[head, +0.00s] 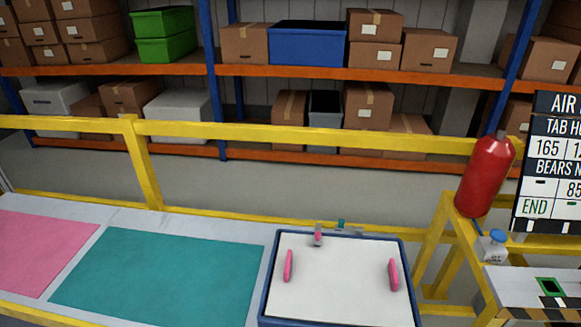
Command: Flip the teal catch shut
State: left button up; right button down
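A small teal piece (341,224), which looks like the teal catch, stands up at the back edge of a white panel (340,290) with a dark blue rim. It is too small to tell its exact position or hinge. A grey upright piece with a pink part (318,238) is just left of it, at the same edge. Two pink handles stand on the panel, one at the left (288,265) and one at the right (393,274). Neither of my grippers shows in the head view.
A teal mat (160,275) and a pink mat (40,250) lie on the grey table left of the panel. A yellow rail (300,135) runs behind. A red cylinder (484,175), a blue-capped bottle (493,245) and a sign (555,165) are at the right.

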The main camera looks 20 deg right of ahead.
aim_at(340, 226)
jog(key=z, duration=1.2)
